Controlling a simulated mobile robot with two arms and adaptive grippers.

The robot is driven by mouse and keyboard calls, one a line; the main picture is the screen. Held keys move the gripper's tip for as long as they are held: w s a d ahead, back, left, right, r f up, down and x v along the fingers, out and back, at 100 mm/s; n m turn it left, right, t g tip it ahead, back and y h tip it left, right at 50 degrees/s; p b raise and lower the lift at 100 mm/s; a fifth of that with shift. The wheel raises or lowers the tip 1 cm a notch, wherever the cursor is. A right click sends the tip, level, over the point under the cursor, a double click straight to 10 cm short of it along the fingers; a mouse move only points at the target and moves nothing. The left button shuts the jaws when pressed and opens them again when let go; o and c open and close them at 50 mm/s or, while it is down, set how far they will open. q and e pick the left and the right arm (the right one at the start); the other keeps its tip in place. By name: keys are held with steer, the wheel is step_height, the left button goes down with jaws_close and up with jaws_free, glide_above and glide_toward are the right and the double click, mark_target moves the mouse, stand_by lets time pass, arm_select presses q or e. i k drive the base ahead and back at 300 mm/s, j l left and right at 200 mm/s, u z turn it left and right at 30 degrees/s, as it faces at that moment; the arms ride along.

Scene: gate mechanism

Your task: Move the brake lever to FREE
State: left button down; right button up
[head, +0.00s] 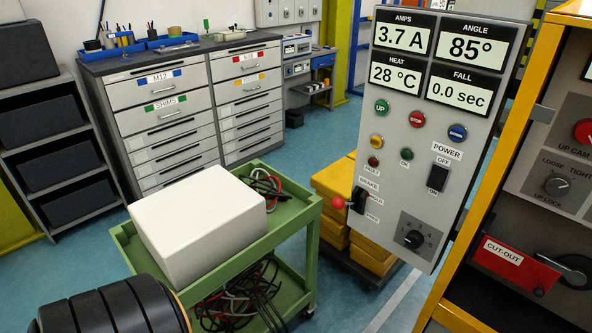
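The brake lever (338,202) has a red ball knob and sticks out to the left from a black mount (359,199). It sits low on the left side of the grey control panel (400,235). Small labels stand above, beside and below the mount. They are tiny and partly hidden, and I cannot tell which marked position the lever is in. Neither of my grippers shows in the head view, and nothing is seen touching the lever.
A green cart (297,225) with a white box (196,222) and cables stands left of the panel. Yellow blocks (335,183) are stacked behind the lever. A yellow-framed cabinet (489,145) with a red CUT-OUT handle (514,265) stands at right. Grey drawers (160,130) stand behind.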

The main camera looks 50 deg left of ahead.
mark_target(338, 202)
steer(key=u, duration=1.2)
